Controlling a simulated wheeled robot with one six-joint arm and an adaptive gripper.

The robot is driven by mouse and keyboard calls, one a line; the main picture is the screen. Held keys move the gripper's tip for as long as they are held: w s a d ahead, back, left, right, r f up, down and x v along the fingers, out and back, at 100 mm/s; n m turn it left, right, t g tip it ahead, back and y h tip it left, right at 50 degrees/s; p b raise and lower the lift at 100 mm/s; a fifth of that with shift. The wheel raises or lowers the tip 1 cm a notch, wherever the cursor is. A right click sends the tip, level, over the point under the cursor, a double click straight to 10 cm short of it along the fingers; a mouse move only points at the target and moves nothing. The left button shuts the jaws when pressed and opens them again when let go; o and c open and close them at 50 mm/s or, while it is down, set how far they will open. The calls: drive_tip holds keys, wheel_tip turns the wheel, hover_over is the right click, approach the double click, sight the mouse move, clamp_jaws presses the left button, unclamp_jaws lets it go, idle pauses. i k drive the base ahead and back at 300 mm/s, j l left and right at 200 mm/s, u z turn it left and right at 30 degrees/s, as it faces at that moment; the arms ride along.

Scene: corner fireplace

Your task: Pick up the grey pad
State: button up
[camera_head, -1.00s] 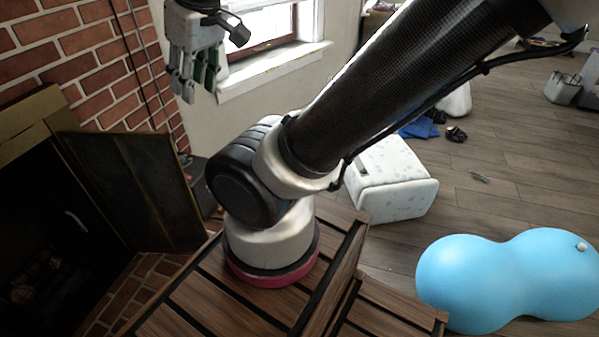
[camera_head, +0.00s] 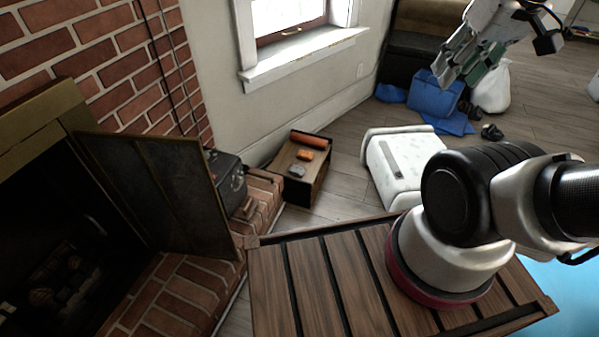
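A small grey item (camera_head: 297,171), possibly the grey pad, lies on the top of a low dark-sided wooden stand (camera_head: 284,160) near the wall. A flat grey strip (camera_head: 391,158) also shows on the top of a white box-like seat (camera_head: 410,174) to its right; I cannot tell for certain which is the pad. My gripper (camera_head: 455,78) is high at the upper right, pointing down and left, well apart from both. Nothing is visible in it, but its fingers overlap in this view, so its opening is unclear.
An orange item (camera_head: 305,155) and a red-orange roll (camera_head: 310,141) share the stand. A brick hearth (camera_head: 180,290) with a metal screen (camera_head: 165,190) and a dark box (camera_head: 228,178) is at left. Blue bags (camera_head: 434,93) and a white bag (camera_head: 492,90) lie behind the seat.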

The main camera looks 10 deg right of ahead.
sight(298, 171)
drive_tip(key=u, duration=2.65)
drive_tip(key=z, duration=2.65)
drive_tip(key=i+l, duration=0.1)
drive_tip(key=i, duration=0.6)
drive_tip(key=i+l+u, duration=0.1)
drive_tip(key=i, duration=0.6)
